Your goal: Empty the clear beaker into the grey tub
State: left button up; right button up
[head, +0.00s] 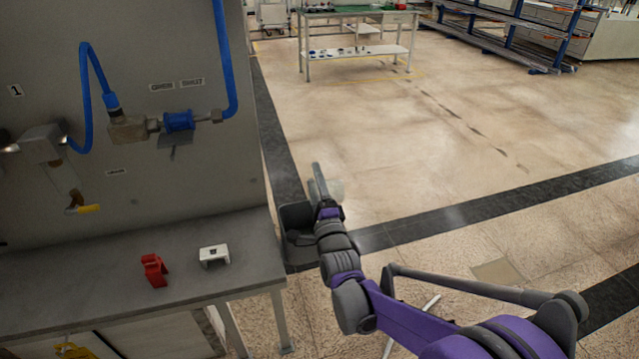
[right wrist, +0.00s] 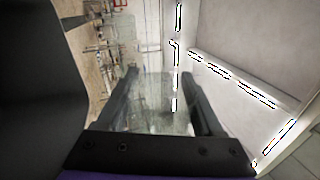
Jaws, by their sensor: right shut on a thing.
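The clear beaker (head: 337,188) shows faintly at the end of my right arm in the head view. My right gripper (head: 322,183) is shut on it. In the right wrist view the see-through beaker (right wrist: 152,100) sits between the two dark fingers of the right gripper (right wrist: 155,105). I cannot make out its contents or its exact tilt. The grey tub (head: 296,217) is dark and stands at the right end of the bench, below and just left of the gripper. My arm covers part of its right side. My left gripper is not in view.
A grey bench (head: 100,270) at left carries a red part (head: 154,270) and a white bracket (head: 214,255). Behind it a grey panel (head: 190,110) holds blue hoses and fittings. A green-topped table (head: 355,15) stands far back. The floor right of the tub is open.

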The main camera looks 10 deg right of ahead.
notch_tip(320, 180, up, 6)
jog(key=d+m+g+h+p, duration=0.1)
jog(key=m+g+h+p, duration=0.2)
jog(key=m, duration=1.6)
jog(key=h+p, duration=0.1)
jog(key=p, duration=0.3)
jog(key=shift+w+d+g+p, duration=0.25)
jog(key=shift+w+g+p, duration=0.05)
jog(key=shift+w+p, duration=0.1)
jog(key=shift+w, duration=0.1)
